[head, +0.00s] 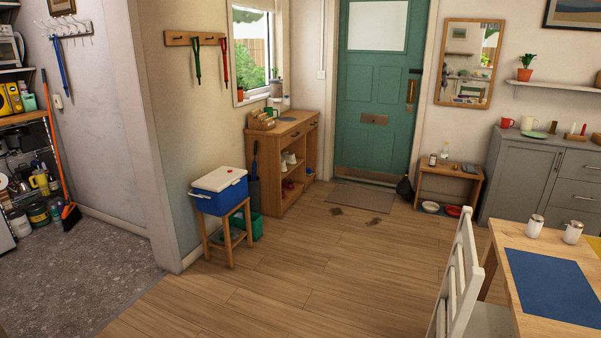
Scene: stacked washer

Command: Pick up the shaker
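Two small shakers with metal-looking tops stand upright side by side on the wooden dining table (510,268) at the right. The left shaker (535,226) is slightly smaller in view than the right shaker (573,232). Both stand near the table's far edge, behind a blue placemat (555,285). I cannot tell which of the two the task means. Neither of my grippers shows in the head view.
A white chair (460,270) stands at the table's left side. Wooden floor (290,280) lies open in the middle. A blue cooler (219,192) sits on a stool at left. A grey cabinet (520,180) and low bench (448,183) stand beyond the table.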

